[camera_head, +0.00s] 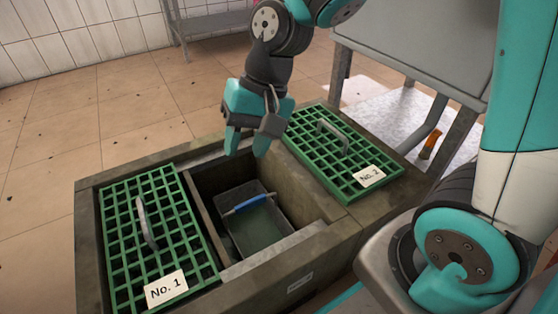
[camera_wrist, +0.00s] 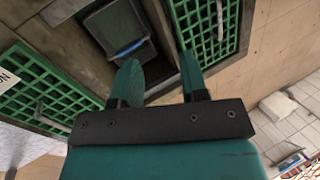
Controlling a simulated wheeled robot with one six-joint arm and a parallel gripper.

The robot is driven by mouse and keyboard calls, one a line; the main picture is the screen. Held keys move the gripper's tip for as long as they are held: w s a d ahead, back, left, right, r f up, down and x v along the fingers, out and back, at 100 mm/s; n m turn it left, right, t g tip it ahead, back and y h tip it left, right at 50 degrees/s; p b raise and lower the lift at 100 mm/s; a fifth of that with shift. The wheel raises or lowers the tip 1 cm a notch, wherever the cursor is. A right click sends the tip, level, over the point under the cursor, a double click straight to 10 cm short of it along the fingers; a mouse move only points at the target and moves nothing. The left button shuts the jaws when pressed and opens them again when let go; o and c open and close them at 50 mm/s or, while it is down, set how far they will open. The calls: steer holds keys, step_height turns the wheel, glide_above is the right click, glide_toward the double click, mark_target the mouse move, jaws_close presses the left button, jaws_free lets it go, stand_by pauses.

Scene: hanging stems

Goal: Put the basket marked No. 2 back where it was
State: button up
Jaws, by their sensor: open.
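A grey basket (camera_head: 245,235) with a blue handle (camera_head: 246,204) sits down in the open middle pit of the stone box (camera_head: 345,232). No number shows on the basket. A green grate with a No. 2 tag (camera_head: 325,140) lies on the right part of the box, and a green grate with a No. 1 tag (camera_head: 128,245) lies on the left. My gripper (camera_head: 247,150) is open and empty above the back of the pit. In the wrist view its fingers (camera_wrist: 160,70) point toward the pit, with the basket (camera_wrist: 115,25) beyond them.
A small label (camera_head: 300,283) on the box front is too small to read. A grey metal table (camera_head: 415,50) stands behind on the right, with an orange-handled tool (camera_head: 430,143) by its leg. Tiled floor (camera_head: 50,120) is clear on the left.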

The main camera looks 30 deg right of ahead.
steer(key=s+r+n, duration=0.5)
steer(key=s+n, duration=0.4)
steer(key=s, duration=0.3)
steer(key=shift+a+r, duration=0.3)
steer(key=shift+a, duration=0.15)
